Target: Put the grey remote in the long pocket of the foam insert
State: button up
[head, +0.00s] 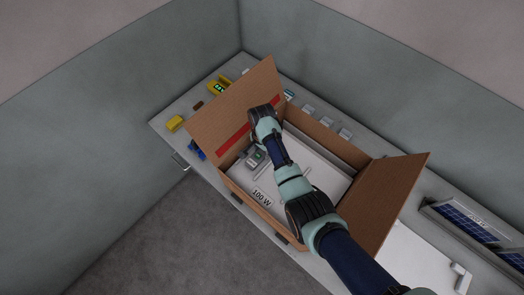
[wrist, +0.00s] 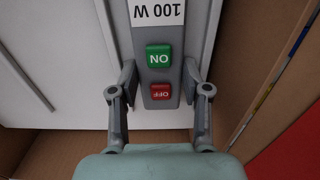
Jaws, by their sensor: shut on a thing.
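The grey remote (wrist: 160,30) has a green ON button and a red OFF button. It lies between the two fingers of my gripper (wrist: 159,80), which are shut on its sides. In the head view the remote (head: 259,156) shows over the left part of the open box, partly hidden by my arm. The white foam insert (wrist: 60,70) fills the background of the wrist view, with a long thin line on its left. It also shows in the head view inside the box (head: 312,178). I cannot tell whether the remote touches it.
The cardboard box (head: 245,200) has flaps standing up at the left (head: 235,108) and right (head: 398,200). Solar panels (head: 465,222) stand at the right.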

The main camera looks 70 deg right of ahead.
jog(key=shift+f, duration=0.1)
jog(key=shift+f, duration=0.15)
jog(key=o, duration=1.2)
notch_tip(320, 180, up, 12)
jog(key=shift+r+p, duration=0.2)
jog(key=shift+p, duration=0.9)
jog(key=shift+w, duration=0.1)
